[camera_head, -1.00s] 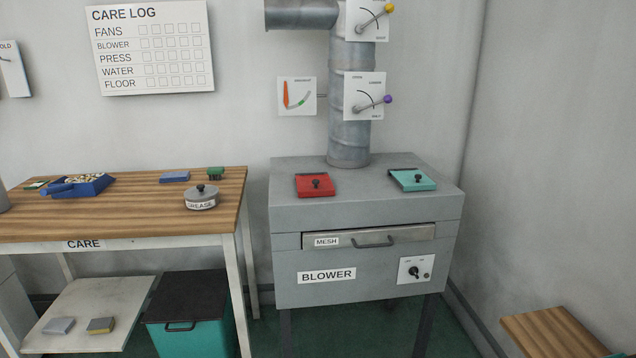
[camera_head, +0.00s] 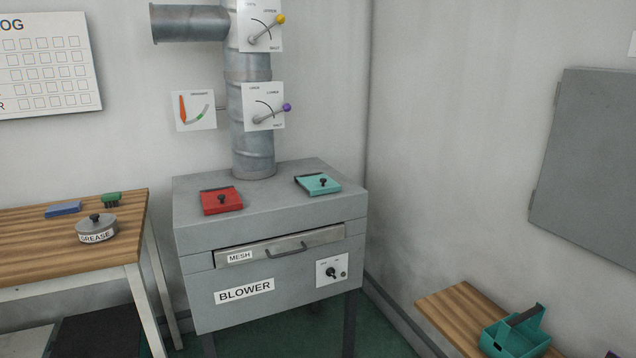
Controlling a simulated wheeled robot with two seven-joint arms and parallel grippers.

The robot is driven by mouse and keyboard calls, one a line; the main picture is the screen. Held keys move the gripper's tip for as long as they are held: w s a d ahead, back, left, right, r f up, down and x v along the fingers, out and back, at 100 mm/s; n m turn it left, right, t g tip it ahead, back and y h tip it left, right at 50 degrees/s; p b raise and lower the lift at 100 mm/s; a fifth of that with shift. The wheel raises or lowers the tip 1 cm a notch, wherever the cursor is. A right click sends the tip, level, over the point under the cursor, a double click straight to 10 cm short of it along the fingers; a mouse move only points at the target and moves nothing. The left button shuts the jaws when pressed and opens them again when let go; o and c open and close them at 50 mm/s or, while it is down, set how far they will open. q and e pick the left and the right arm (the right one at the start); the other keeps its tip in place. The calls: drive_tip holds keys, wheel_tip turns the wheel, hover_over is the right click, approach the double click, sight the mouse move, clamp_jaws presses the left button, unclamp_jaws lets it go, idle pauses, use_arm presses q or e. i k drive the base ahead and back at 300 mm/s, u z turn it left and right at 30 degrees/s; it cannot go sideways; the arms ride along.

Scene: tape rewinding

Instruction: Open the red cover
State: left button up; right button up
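The red cover (camera_head: 221,201) lies closed on the left part of the top of the grey blower box (camera_head: 270,238). It is a flat red plate with a small black knob in its middle and a dark strip along its back edge. A teal cover (camera_head: 318,184) of the same kind lies to its right on the same top, also closed. Neither of my grippers shows in the head view.
A wooden bench (camera_head: 60,240) stands left of the blower, with a grease tin (camera_head: 97,230) near its right end. A metal pipe (camera_head: 250,125) rises behind the covers, with lever plates on it. A low wooden surface with a teal caddy (camera_head: 518,335) is at lower right.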

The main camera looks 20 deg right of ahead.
sight(213, 201)
drive_tip(key=z, duration=0.6)
drive_tip(key=i, duration=0.8)
drive_tip(key=z, duration=0.3)
